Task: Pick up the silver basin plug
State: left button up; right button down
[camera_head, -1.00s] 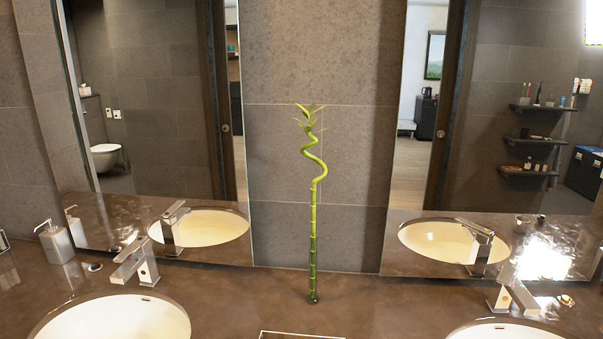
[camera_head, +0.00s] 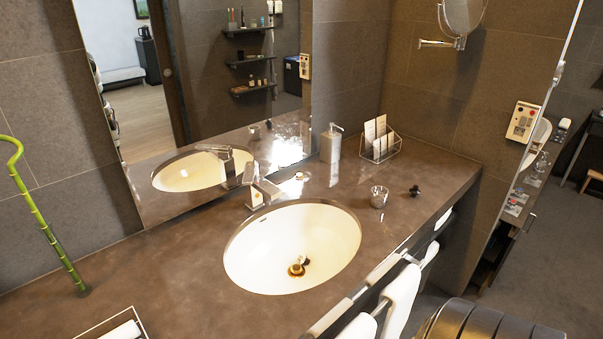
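A small round shiny piece (camera_head: 299,176) lies on the counter just right of the faucet; it may be the silver basin plug, but glare and size make this unsure. A small dark knobbed piece (camera_head: 414,191) lies further right on the counter. The white oval basin (camera_head: 325,235) has a brass-coloured fitting (camera_head: 297,268) at its drain. Neither of my grippers can be made out in the view.
The faucet (camera_head: 262,190) stands behind the basin. A silver cup (camera_head: 379,196), soap dispenser (camera_head: 331,145) and card holder (camera_head: 381,145) stand to the right. A bamboo stalk (camera_head: 46,228) and tray (camera_head: 108,325) are left. White towels (camera_head: 402,300) hang in front. Clear counter (camera_head: 185,280) lies left of the basin.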

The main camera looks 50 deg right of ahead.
aim_at(303, 260)
jog(key=z, duration=1.45)
jog(key=l+u, duration=0.1)
jog(key=i+l, duration=0.05)
jog(key=l, duration=0.05)
